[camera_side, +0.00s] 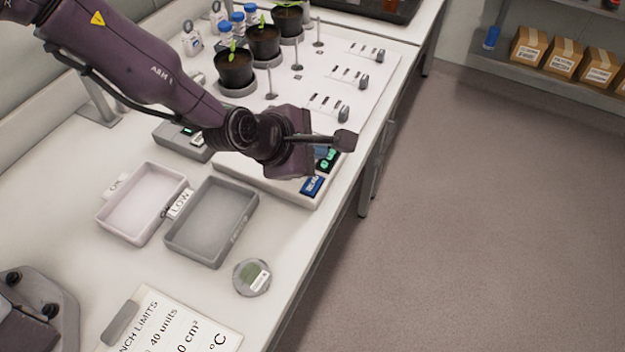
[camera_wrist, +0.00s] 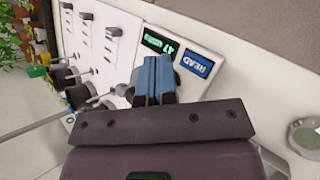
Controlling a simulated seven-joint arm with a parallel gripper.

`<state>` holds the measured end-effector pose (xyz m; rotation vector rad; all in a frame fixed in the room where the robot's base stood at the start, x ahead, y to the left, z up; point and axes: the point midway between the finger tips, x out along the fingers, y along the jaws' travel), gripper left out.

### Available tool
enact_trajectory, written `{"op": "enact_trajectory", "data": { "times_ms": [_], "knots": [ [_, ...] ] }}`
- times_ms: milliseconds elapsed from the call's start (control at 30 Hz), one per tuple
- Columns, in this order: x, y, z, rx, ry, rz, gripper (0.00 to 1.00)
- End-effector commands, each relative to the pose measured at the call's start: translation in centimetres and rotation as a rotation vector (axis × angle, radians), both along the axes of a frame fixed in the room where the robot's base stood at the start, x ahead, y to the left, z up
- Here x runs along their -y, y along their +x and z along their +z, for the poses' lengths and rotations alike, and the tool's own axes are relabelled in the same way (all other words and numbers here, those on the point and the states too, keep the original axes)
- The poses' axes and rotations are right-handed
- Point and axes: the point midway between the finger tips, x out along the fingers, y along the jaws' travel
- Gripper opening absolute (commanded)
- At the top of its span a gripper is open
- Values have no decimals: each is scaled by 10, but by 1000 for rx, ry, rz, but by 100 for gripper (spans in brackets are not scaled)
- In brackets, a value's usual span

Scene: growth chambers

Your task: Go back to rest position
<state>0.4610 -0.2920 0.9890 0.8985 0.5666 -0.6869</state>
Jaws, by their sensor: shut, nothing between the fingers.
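My gripper (camera_wrist: 153,80) shows in the wrist view as two blue fingers pressed together with nothing between them. It hangs over the white reader device (camera_wrist: 205,48), near its green-lit display (camera_wrist: 158,42) and blue READ button (camera_wrist: 196,64). In the side view my wrist is above the same device, and my arm hides much of it. The READ button (camera_side: 312,185) shows at the device's front corner. The fingertips are mostly hidden there, and I cannot tell whether they touch the device.
A pale OK tray (camera_side: 112,222) and a grey LOW tray (camera_side: 207,262) stand empty on the bench. A round dish (camera_side: 252,277) lies near the front edge. Potted seedlings (camera_side: 234,70) stand behind my arm. The floor right of the bench is clear.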

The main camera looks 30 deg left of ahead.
Motion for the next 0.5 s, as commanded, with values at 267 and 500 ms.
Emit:
{"op": "enact_trajectory", "data": {
  "times_ms": [267, 500],
  "knots": [
    [0, 0, 0, 0, 0, 0, 0],
    [3, -9, -7, -6, 105, -151, 0]
  ]
}}
